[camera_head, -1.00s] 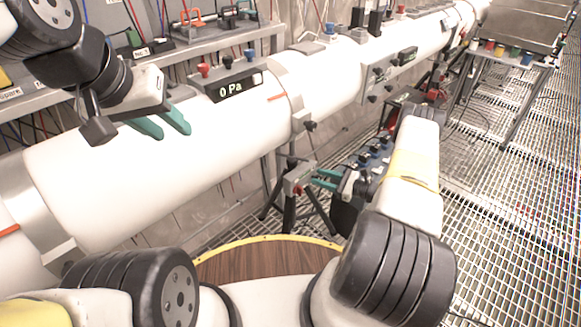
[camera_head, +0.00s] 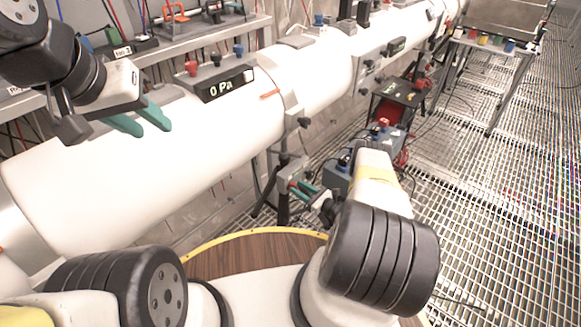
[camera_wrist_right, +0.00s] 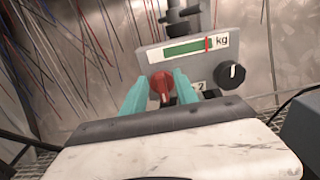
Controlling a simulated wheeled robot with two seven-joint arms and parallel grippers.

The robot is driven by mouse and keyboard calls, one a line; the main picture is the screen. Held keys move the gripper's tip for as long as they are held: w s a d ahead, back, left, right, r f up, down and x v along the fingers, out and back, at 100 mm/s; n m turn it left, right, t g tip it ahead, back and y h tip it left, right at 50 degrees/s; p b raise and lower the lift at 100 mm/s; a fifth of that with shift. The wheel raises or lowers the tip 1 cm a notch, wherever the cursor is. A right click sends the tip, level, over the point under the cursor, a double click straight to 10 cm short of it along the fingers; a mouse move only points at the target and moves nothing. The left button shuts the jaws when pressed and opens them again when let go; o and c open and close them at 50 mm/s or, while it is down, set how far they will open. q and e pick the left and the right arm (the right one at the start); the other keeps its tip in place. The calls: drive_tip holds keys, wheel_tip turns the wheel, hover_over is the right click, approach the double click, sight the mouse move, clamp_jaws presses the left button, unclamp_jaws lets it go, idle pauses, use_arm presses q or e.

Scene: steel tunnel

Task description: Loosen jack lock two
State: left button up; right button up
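A jack stand (camera_head: 284,182) stands on dark legs under the white tube (camera_head: 150,150). In the right wrist view its grey panel (camera_wrist_right: 187,63) carries a green "kg" scale, a red knob (camera_wrist_right: 161,87), a black knob (camera_wrist_right: 231,77) and a partly hidden label reading "2". My right gripper (camera_wrist_right: 160,80) has its teal fingers on either side of the red knob, with narrow gaps seeming to show; contact is unclear. It also shows at the jack in the head view (camera_head: 298,188). My left gripper (camera_head: 140,120) is open and empty, in front of the tube.
A "0 Pa" display (camera_head: 228,84) sits on the tube. A blue box (camera_head: 337,178) stands close right of my right gripper, and a red-and-black cart (camera_head: 398,100) is behind it. Wires hang behind the jack. Grating floor (camera_head: 470,190) is open at right.

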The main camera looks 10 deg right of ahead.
drive_tip(key=shift+w+a, duration=0.1)
drive_tip(key=shift+w, duration=0.05)
drive_tip(key=shift+c, duration=0.3)
clamp_jaws()
